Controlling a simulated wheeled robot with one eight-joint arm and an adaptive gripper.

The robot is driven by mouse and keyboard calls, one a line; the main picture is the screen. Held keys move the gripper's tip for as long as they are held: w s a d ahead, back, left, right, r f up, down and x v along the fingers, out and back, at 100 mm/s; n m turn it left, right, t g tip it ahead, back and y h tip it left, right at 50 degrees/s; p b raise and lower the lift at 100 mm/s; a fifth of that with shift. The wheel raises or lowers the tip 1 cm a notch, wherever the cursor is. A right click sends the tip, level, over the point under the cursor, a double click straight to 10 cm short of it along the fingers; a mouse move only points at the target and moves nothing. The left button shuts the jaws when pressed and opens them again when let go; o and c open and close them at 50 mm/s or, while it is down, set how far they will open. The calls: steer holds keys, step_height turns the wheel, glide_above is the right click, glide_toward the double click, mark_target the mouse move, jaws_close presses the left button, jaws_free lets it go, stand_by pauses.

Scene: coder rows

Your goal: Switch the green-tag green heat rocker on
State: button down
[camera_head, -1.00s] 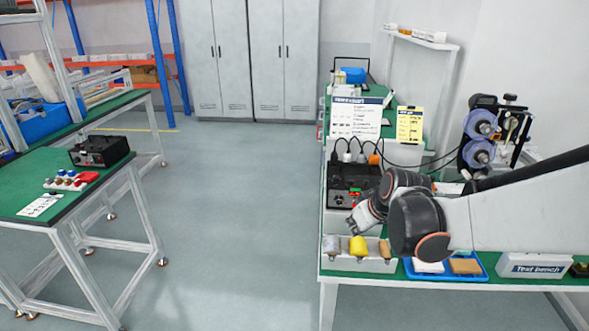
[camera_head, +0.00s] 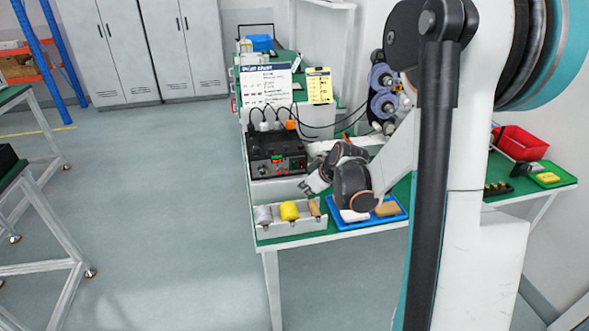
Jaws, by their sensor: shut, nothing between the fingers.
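A black control box (camera_head: 262,147) stands on the green-topped bench (camera_head: 400,188). Its front panel carries a small green tag (camera_head: 278,157), a round knob and small red parts at its right. The green heat rocker is too small to make out, and so is its position. My gripper (camera_head: 305,190) is shut and empty. It hangs just in front of and below the box's right front corner, pointing left. I cannot tell whether it touches anything.
A light tray (camera_head: 292,229) with a grey roll, a yellow item and a brown block sits at the bench's front edge. A blue tray (camera_head: 368,222) lies right of it. Cables rise behind the box, near a white sign (camera_head: 267,86) and a yellow sheet (camera_head: 320,88).

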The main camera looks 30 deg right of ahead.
mark_target(294, 165)
steer(key=shift+w, duration=0.1)
steer(key=shift+w+d+f+b, duration=0.15)
steer(key=shift+w+d+f, duration=0.2)
steer(key=shift+w, duration=1)
steer(key=shift+w+d+f+b, duration=0.1)
steer(key=shift+w+d, duration=0.3)
steer(key=shift+w, duration=1)
steer(key=shift+w+d+f+b, duration=0.15)
steer(key=shift+w+d+f, duration=0.2)
steer(key=shift+w, duration=1)
steer(key=shift+w+d+r, duration=0.1)
steer(key=shift+w+d, duration=0.1)
steer(key=shift+w, duration=0.15)
steer(key=shift+w, duration=0.35)
steer(key=shift+s, duration=0.2)
steer(key=shift+s, duration=0.55)
